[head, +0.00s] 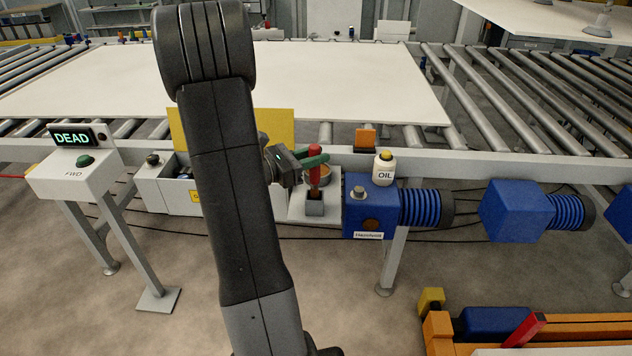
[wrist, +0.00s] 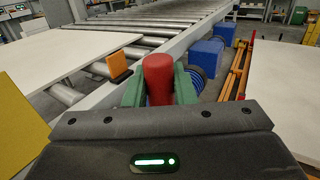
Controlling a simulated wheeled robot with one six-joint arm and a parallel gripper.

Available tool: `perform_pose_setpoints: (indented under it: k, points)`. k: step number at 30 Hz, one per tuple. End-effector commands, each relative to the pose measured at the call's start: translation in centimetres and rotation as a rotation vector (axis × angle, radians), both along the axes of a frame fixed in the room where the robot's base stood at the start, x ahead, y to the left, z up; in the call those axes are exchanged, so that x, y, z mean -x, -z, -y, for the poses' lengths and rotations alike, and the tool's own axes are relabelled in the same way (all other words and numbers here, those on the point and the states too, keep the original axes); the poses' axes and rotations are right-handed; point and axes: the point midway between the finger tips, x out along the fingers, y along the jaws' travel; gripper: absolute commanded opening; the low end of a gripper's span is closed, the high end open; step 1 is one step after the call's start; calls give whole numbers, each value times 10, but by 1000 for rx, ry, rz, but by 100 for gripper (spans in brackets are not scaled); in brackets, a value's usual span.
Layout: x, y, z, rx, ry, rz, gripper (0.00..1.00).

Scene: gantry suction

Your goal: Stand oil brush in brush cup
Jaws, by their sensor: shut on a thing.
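The oil brush, with a red handle (head: 315,172), is upright between the green fingers of my gripper (head: 312,160). In the wrist view the red handle (wrist: 158,78) stands between the two green fingers (wrist: 158,92), which are shut on it. The bristles are hidden.
A white OIL bottle (head: 384,170) stands on a blue gearbox (head: 370,208) right of the cup. A round tin (head: 323,171) is behind the brush. A grey box with a yellow lid (head: 276,128) is at left. White board (head: 330,75) lies on the rollers behind.

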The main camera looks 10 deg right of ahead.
Motion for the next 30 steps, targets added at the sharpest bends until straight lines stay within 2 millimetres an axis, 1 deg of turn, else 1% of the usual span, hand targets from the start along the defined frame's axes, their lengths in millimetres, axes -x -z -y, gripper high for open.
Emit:
perform_pose_setpoints:
  k: [1,5,12,20,24,25,27,28,30]
  points:
    - [0,6,0,1,0,-2,1]
    - [0,14,0,1,0,-1,1]
    - [0,45,0,2,0,-3,1]
    - [0,46,0,2,0,1,1]
    - [0,51,0,2,0,1,1]
    - [0,50,0,2,0,1,28]
    - [0,49,0,2,0,1,41]
    - [0,49,0,2,0,1,46]
    - [0,49,0,2,0,1,46]
